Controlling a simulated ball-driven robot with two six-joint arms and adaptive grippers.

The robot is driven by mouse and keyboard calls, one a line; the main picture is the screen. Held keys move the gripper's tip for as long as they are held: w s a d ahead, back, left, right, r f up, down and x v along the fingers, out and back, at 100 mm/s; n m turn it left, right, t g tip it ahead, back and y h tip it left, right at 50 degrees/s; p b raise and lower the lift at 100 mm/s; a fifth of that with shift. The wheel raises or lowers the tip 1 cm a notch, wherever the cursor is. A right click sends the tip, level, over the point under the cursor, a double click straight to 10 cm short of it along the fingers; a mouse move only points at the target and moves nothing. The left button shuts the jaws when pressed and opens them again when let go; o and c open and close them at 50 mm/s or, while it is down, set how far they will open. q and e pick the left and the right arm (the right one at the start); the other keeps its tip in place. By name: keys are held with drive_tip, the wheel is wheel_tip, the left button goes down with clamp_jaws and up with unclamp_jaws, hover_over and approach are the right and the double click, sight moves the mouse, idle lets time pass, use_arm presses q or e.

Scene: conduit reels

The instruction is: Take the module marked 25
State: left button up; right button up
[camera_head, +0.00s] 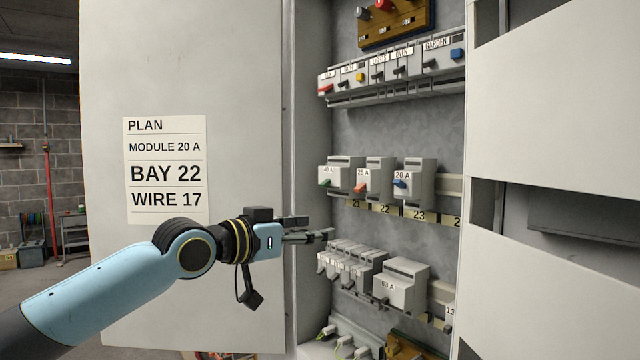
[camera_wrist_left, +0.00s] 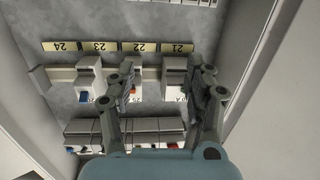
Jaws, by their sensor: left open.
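The module with the orange switch (camera_head: 375,176), whose small marking appears to read 25 A, sits on the middle rail above label 22. A module with a green switch (camera_head: 340,170) is to its left and the 20 A module with a blue switch (camera_head: 420,180) to its right. My left gripper (camera_head: 322,236) is open and empty, below and left of these modules. In the left wrist view, its spread fingers (camera_wrist_left: 166,88) frame the upside-down module row; the left finger partly covers the module (camera_wrist_left: 137,74) by label 22.
A lower rail carries several small breakers and a wider 63 A module (camera_head: 402,285). An upper rail (camera_head: 395,75) holds labelled switches. The cabinet side wall (camera_head: 312,120) stands close to my gripper. A plan sheet (camera_head: 166,170) reads module 20 A, bay 22, wire 17.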

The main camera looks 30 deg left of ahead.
use_arm(q)
drive_tip(key=m+h+p, duration=0.1)
drive_tip(key=h, duration=0.1)
approach(363, 182)
drive_tip(key=shift+t, duration=0.3)
drive_tip(key=b+x, duration=0.3)
drive_tip(key=x, duration=0.4)
drive_tip(key=shift+d+f, duration=0.1)
drive_tip(key=shift+f, duration=0.05)
drive_tip(key=shift+x, duration=1.1)
use_arm(e)
drive_tip(key=shift+d+f, duration=0.1)
drive_tip(key=shift+f, duration=0.65)
use_arm(q)
clamp_jaws()
drive_tip(key=shift+s+f, duration=0.15)
drive_tip(key=shift+s, duration=0.05)
use_arm(e)
drive_tip(key=shift+r, duration=0.15)
